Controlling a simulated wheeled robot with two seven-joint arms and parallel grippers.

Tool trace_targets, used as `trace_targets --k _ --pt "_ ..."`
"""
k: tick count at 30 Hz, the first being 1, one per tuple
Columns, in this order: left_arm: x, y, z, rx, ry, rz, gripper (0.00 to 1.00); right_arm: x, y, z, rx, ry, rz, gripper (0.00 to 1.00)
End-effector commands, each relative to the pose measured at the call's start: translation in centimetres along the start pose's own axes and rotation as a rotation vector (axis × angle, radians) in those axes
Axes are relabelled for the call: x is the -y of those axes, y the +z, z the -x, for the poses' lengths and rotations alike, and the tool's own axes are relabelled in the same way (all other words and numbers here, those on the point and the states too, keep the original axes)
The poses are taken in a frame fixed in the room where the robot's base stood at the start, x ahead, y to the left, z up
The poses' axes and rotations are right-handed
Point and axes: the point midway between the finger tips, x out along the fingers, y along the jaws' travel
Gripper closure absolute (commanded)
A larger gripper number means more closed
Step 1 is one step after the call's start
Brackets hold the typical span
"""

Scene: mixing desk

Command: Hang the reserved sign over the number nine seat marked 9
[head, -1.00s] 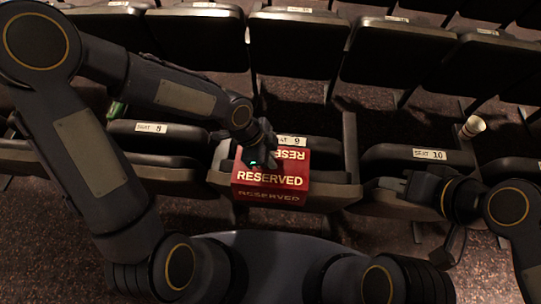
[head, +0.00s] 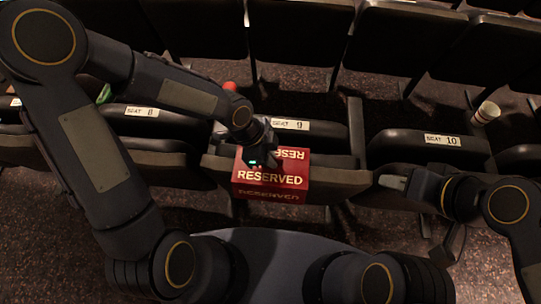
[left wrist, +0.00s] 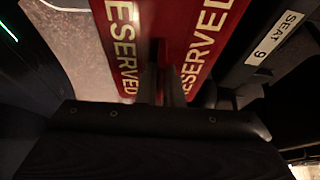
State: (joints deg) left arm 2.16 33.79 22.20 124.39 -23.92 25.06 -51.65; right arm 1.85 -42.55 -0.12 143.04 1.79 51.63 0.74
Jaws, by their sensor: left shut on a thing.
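The red reserved sign (head: 270,178) is a folded tent shape with white lettering on both faces. In the head view it covers the middle of the near edge of the seat 9 chair (head: 330,140). I cannot tell whether it touches the chair. My left gripper (head: 262,158) is shut on the sign's upper part. The sign also shows in the left wrist view (left wrist: 120,45), with the fingers (left wrist: 170,80) between its two lettered faces. The seat 9 label (head: 290,125) is behind the sign. My right gripper (head: 392,182) is near seat 10; its jaw opening is unclear.
Seat 8 (head: 141,111) is to the left and seat 10 (head: 443,140) to the right. A paper cup (head: 486,113) is behind seat 10. An orange object (head: 230,86) and a green one (head: 104,94) show behind the row. Another seat row (head: 300,35) stands farther back.

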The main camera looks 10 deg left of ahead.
Motion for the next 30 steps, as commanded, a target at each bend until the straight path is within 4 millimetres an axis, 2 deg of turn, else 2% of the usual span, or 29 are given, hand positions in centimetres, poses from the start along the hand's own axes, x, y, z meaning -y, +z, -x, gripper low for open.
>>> trace_targets --k 5,6,11,20,23,30 --pt "0.0 0.0 0.1 0.000 0.000 0.000 1.00 0.0 0.0 0.1 0.000 0.000 0.000 0.70" --pt "0.0 0.0 0.1 0.000 0.000 0.000 0.88 0.0 0.0 0.1 0.000 0.000 0.000 0.70" --pt "0.0 0.0 0.1 0.000 0.000 0.000 0.68 0.0 0.0 0.1 0.000 0.000 0.000 0.70" --pt "0.0 0.0 0.3 0.000 -0.001 0.000 0.68 0.1 -0.1 0.1 0.000 0.000 0.000 0.70" --pt "0.1 -0.1 1.4 0.000 -0.003 0.000 0.68 0.1 -0.2 0.3 0.000 0.000 0.000 0.70" --pt "0.1 0.0 5.6 0.000 -0.005 0.002 0.68 0.5 -0.5 1.0 0.000 0.000 0.000 0.70"
